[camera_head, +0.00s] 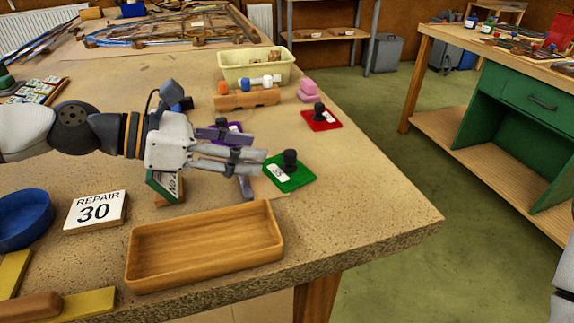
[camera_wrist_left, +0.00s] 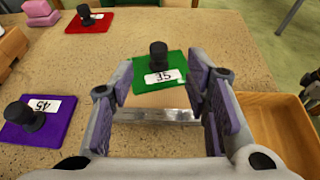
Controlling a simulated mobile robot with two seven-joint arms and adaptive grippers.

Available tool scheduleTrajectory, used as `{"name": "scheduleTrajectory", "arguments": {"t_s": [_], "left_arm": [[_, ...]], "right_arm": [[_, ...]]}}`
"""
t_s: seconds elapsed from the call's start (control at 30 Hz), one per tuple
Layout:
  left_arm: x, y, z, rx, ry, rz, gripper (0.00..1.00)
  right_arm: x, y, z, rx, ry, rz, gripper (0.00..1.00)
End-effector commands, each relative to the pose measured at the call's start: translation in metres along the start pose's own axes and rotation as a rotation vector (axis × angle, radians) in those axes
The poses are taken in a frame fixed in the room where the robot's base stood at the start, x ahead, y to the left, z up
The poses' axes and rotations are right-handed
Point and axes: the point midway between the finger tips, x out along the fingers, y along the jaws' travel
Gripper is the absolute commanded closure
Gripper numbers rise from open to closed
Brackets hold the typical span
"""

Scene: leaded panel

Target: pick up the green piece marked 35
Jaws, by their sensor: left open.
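The green piece marked 35 (camera_head: 300,178) is a flat square plate with a black knob and a white label. It lies on the table just beyond my left fingertips. In the left wrist view the green piece (camera_wrist_left: 140,70) shows ahead, with its knob and label in line with the gap between the fingers. My left gripper (camera_head: 259,162) is open and empty, reaching in from the left. In the left wrist view its two fingers (camera_wrist_left: 160,74) stand apart on either side of the view of the piece, and I see no contact.
A purple piece marked 45 (camera_wrist_left: 62,128) and a red piece (camera_head: 331,122) lie nearby. An empty wooden tray (camera_head: 205,276) is at the table's front. A REPAIR 30 block (camera_head: 96,209) stands left. A cream bin (camera_head: 257,70) is behind. The table's right edge is clear.

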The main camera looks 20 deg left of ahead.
Motion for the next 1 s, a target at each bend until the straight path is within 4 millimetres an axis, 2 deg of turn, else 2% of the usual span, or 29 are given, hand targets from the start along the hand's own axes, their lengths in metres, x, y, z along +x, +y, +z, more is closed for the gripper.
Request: {"name": "scheduleTrajectory", "arguments": {"t_s": [0.1,0.17,0.27,0.5,0.6,0.8,1.0], "left_arm": [[0.013,-0.002,-0.003,-0.006,0.005,-0.006,0.57],[0.027,-0.001,-0.009,-0.010,0.013,-0.009,0.57],[0.036,-0.001,-0.007,-0.010,0.009,-0.008,0.57],[0.080,0.001,-0.009,-0.009,0.012,-0.011,0.57],[0.087,0.001,-0.004,-0.006,0.005,-0.008,0.57],[0.086,0.001,0.000,-0.003,0.001,-0.005,0.57],[0.086,0.001,0.001,-0.002,0.000,-0.005,1.00]], "right_arm": [[0.001,0.000,0.001,0.000,-0.002,0.000,0.59],[0.010,0.000,0.009,0.000,-0.037,0.001,0.59],[0.016,0.001,0.013,0.000,-0.057,0.002,0.59],[0.041,0.002,0.034,0.001,-0.142,0.006,0.59],[0.043,0.002,0.035,0.000,-0.148,0.006,0.59],[0.041,0.002,0.034,0.000,-0.142,0.006,0.59],[0.041,0.002,0.034,0.000,-0.141,0.006,0.59]]}}
